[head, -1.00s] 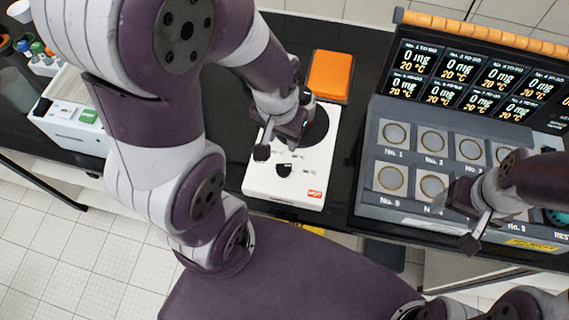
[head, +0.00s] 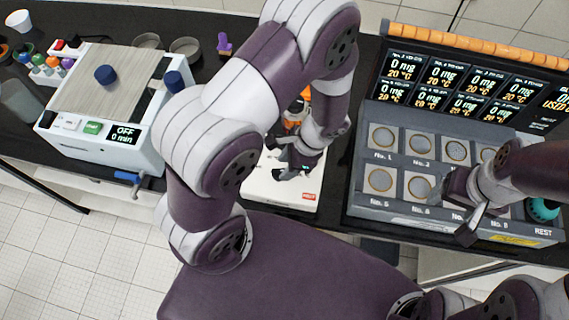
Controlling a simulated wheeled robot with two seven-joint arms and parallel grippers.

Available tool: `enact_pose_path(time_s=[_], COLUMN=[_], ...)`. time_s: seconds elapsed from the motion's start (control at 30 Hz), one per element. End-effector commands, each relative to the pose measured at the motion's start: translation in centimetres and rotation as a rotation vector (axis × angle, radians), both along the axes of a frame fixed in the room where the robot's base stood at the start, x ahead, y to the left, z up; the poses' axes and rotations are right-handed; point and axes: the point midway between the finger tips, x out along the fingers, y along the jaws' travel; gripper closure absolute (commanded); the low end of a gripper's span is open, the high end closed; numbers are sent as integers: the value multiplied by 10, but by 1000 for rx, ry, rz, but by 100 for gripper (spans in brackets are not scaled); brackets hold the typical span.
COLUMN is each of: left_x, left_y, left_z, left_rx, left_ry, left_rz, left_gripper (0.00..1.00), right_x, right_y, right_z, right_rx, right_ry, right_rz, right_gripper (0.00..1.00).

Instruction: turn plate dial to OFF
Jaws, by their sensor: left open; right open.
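The white plate unit (head: 262,189) stands at the middle of the bench. My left arm covers its upper part, so its black round top is hidden. I cannot make out its dial clearly; it is behind or beside my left gripper. My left gripper (head: 283,160) is open and points left and down over the front panel of the unit. I cannot tell whether a finger touches the dial. My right gripper (head: 468,213) is open over the front row of the multi-station panel (head: 385,208), well to the right of the plate unit.
A white shaker box (head: 140,150) with blue knobs stands at the left; its display (head: 124,133) reads OFF, 0 min. Grey sieve rings (head: 186,46) and a purple piece (head: 224,45) lie at the back. Small bottles (head: 52,63) stand at the far left.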

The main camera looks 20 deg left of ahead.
Motion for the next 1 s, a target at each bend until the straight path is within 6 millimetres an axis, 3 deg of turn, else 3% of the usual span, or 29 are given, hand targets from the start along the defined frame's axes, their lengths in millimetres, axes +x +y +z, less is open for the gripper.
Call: enact_pose_path(time_s=[0.17,0.43,0.57,1.0], left_x=[-3,-3,-3,-2], left_y=[6,7,7,7], left_z=[-17,-19,-19,-17], left_rx=[-1,-1,-1,-1], left_ry=[-2,-2,-2,-4], left_rz=[2,1,1,58], left_gripper=[58,58,100,100], right_x=[0,0,0,0], right_y=[0,0,0,0], right_z=[1,0,0,4], right_rx=[0,0,0,0], right_ry=[0,0,0,0], right_rz=[0,0,0,0], right_gripper=[26,26,26,26])
